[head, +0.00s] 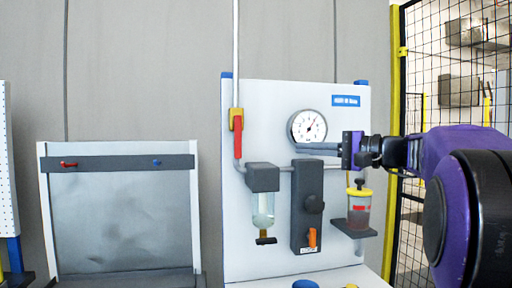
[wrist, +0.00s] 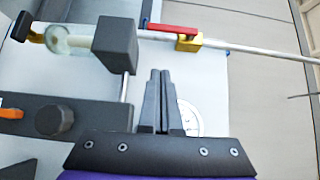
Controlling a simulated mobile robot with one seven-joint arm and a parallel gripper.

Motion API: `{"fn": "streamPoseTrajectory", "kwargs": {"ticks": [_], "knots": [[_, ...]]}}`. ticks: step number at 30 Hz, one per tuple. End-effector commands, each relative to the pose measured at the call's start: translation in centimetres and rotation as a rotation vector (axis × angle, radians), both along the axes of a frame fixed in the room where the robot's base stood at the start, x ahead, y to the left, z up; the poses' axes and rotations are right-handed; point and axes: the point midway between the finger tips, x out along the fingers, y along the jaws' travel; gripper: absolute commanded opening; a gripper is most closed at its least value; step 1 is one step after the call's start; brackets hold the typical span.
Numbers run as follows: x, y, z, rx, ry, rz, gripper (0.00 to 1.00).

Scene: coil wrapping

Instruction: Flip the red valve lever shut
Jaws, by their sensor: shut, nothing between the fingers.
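The red valve lever (head: 238,143) points down along the thin vertical pipe at the left of the white panel. Its yellow valve body (head: 237,113) sits at its upper end. In the wrist view the red lever (wrist: 168,29) lies along the pipe, with the yellow body (wrist: 189,43) at its right end. My gripper (head: 300,148) is in front of the panel, just below the gauge and to the right of the lever. In the wrist view my gripper (wrist: 160,74) has its fingers together, empty and pointing toward the pipe, apart from the lever.
A round gauge (head: 308,127) is just above my fingers. Below are a dark filter block with a clear bowl (head: 263,208), a dark regulator block (head: 307,230) and a red-filled bowl (head: 359,210). A grey board (head: 120,220) stands left. A mesh fence (head: 420,110) is right.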

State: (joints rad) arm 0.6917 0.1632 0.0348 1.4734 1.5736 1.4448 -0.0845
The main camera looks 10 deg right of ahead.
Motion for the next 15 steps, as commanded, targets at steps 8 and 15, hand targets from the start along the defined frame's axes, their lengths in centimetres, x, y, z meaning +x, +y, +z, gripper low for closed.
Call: {"fn": "streamPoseTrajectory", "kwargs": {"ticks": [8, 15], "knots": [[-0.12, -0.32, -0.20, 0.014, 0.014, -0.001, 0.00], [0.18, -0.02, -0.17, 0.013, 0.013, -0.001, 0.00]]}}
